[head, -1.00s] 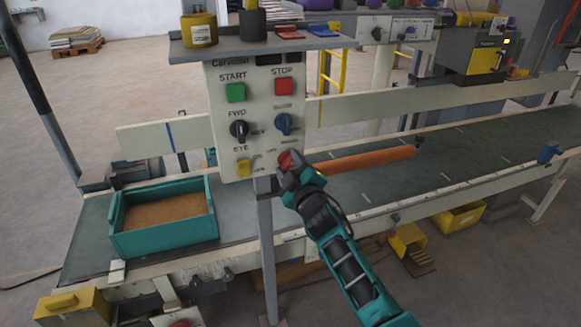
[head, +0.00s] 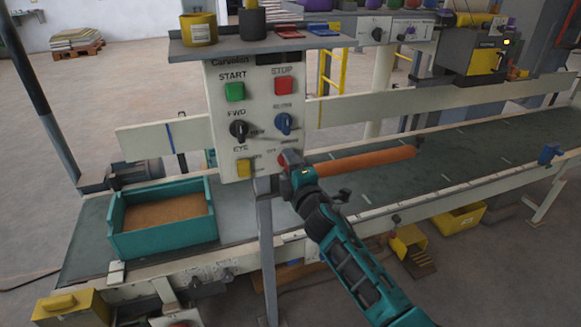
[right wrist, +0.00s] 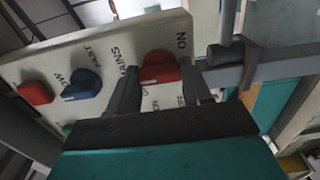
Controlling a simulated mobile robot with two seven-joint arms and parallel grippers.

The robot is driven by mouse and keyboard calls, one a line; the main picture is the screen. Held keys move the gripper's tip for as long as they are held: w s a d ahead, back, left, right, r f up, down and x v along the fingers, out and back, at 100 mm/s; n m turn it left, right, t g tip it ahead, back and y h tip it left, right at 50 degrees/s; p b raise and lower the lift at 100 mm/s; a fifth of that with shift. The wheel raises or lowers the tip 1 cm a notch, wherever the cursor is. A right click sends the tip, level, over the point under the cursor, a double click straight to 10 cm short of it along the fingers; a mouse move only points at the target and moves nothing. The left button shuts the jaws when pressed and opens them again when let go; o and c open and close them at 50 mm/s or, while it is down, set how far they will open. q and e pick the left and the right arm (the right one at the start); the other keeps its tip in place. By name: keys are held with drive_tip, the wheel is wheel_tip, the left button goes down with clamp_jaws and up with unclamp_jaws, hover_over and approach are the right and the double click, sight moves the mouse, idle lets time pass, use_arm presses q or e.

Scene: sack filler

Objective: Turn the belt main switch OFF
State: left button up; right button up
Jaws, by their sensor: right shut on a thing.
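The control panel (head: 254,105) stands on a post in front of the conveyor. The red main switch (head: 284,157) sits at its lower right corner, mostly hidden by my right gripper (head: 291,166) in the head view. In the right wrist view the red switch (right wrist: 161,67) lies between the two dark fingers of my right gripper (right wrist: 158,85), beside the word MAINS and a label at the panel edge. The gripper is shut on this switch. The switch's exact pointer angle is hard to tell. My left gripper is not in view.
Above the switch are a blue knob (head: 283,124) and the red STOP button (head: 283,86). To its left is a yellow EYE switch (head: 244,168). A teal box (head: 162,243) stands on the belt at left.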

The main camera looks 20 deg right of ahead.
idle(0.5)
drive_tip(key=o, duration=1.1)
drive_tip(key=shift+c, duration=0.2)
drive_tip(key=shift+s, duration=0.1)
drive_tip(key=s, duration=1.2)
drive_tip(key=shift+s+d+p, duration=0.2)
drive_tip(key=shift+s+p, duration=0.15)
drive_tip(key=shift+p, duration=0.05)
drive_tip(key=s+a+f+m+g+y, duration=0.1)
drive_tip(key=s+f+m+g, duration=0.6)
drive_tip(key=s+f+m, duration=0.8)
drive_tip(key=s+f, duration=0.3)
drive_tip(key=s, duration=0.2)
drive_tip(key=shift+a+f+m, duration=0.15)
drive_tip(key=shift+f+m, duration=0.05)
drive_tip(key=shift+m, duration=0.2)
